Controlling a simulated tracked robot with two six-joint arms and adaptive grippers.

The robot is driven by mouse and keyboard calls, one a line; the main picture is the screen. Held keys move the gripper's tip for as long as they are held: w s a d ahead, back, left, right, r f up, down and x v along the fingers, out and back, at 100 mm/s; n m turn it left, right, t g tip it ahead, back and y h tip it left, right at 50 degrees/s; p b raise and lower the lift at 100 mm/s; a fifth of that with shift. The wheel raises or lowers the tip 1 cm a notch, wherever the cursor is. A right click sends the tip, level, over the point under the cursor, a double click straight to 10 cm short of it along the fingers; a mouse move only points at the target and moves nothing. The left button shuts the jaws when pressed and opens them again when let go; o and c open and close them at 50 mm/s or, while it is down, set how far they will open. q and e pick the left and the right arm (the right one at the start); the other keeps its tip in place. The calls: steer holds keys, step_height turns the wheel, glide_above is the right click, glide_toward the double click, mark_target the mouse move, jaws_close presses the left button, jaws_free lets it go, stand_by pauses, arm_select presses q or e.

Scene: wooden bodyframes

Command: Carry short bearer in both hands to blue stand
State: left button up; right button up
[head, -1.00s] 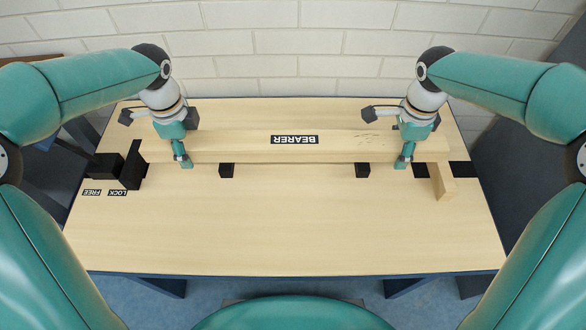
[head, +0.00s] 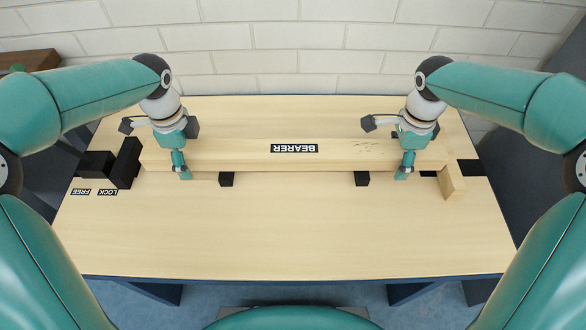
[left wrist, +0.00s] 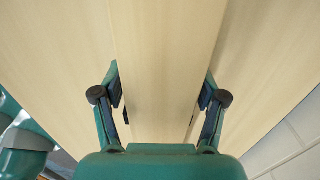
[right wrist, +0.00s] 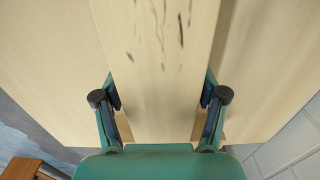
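The short bearer is a long pale wooden beam (head: 260,151) with a BEARER label. It lies across the back half of the table, over two small black blocks. My left gripper (head: 182,168) straddles it near its left end, with a finger along each side in the left wrist view (left wrist: 162,88). My right gripper (head: 405,168) straddles it near its right end, below dark marks, as the right wrist view (right wrist: 160,92) shows. Both pairs of fingers appear to be against the beam's sides. The far fingers are mostly hidden in the head view. No blue stand is clearly recognisable.
Black blocks (head: 125,163) stand just off the bearer's left end, by FREE and LOCK labels. A short wooden piece (head: 452,183) lies at its right end. The front of the table (head: 290,230) is clear. A white brick wall (head: 290,45) stands behind.

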steer(key=shift+o, duration=0.2)
arm_select(q)
step_height(320, 180, up, 12)
steer(key=shift+f, duration=0.2)
steer(key=shift+r, duration=0.15)
arm_select(e)
steer(key=shift+r, duration=0.3)
step_height(320, 180, up, 11)
steer(key=shift+r, duration=0.2)
stand_by(0.4)
